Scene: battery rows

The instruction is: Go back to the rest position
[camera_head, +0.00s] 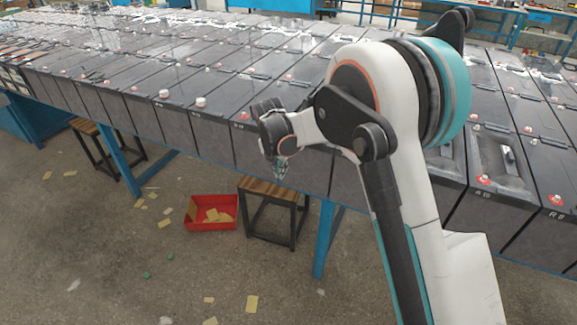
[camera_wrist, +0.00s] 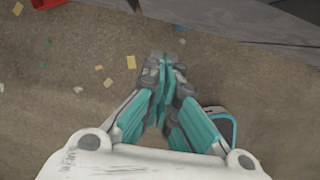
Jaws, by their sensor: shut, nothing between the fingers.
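My gripper (camera_head: 281,171) hangs pointing down in the head view, in front of the near side of the battery row and above the floor. In the wrist view my gripper (camera_wrist: 167,62) is shut, with its teal and grey fingers together and nothing between them. Below its fingertips in that view is only the concrete floor (camera_wrist: 215,75). My arm is folded, with its elbow high at the right of the head view, and hides part of the batteries behind it.
Rows of black batteries (camera_head: 215,125) stand on a blue-legged bench (camera_head: 322,240). A stool (camera_head: 270,188) and a red bin (camera_head: 190,226) with scraps stand on the floor below. Another stool (camera_head: 102,160) is further left. Paper scraps lie about; the floor in front is otherwise open.

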